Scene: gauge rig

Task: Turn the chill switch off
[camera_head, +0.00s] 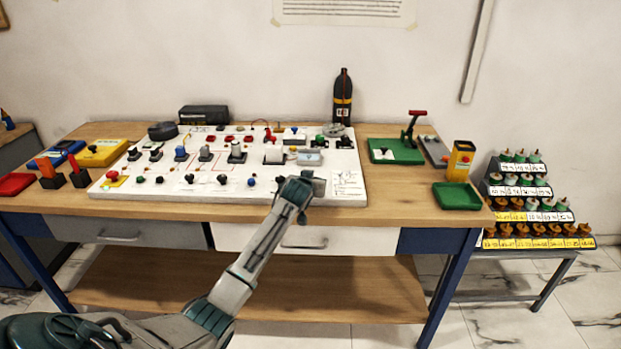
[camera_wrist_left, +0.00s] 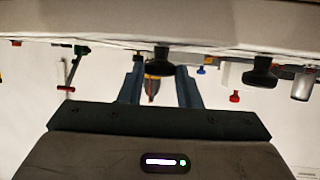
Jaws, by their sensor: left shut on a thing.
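The white panel board (camera_head: 350,190) lies on the wooden bench and carries several switches, knobs and coloured parts. Its labels are too small to read, so I cannot tell which part is the chill switch. My left gripper (camera_head: 312,182) is at the front right of the board, low over its front row. In the left wrist view, its two blue-grey fingers (camera_wrist_left: 160,75) stand on either side of a black knob (camera_wrist_left: 162,62) and are shut on it. A small grey tapered part shows behind the knob, between the fingers. The gripper hides this spot in the head view.
A green tray (camera_head: 457,196), a yellow box (camera_head: 460,160) and a green base with a lever (camera_head: 396,151) are on the right. A black bottle (camera_head: 342,98) stands behind. The bench's front strip (camera_head: 400,218) is clear.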

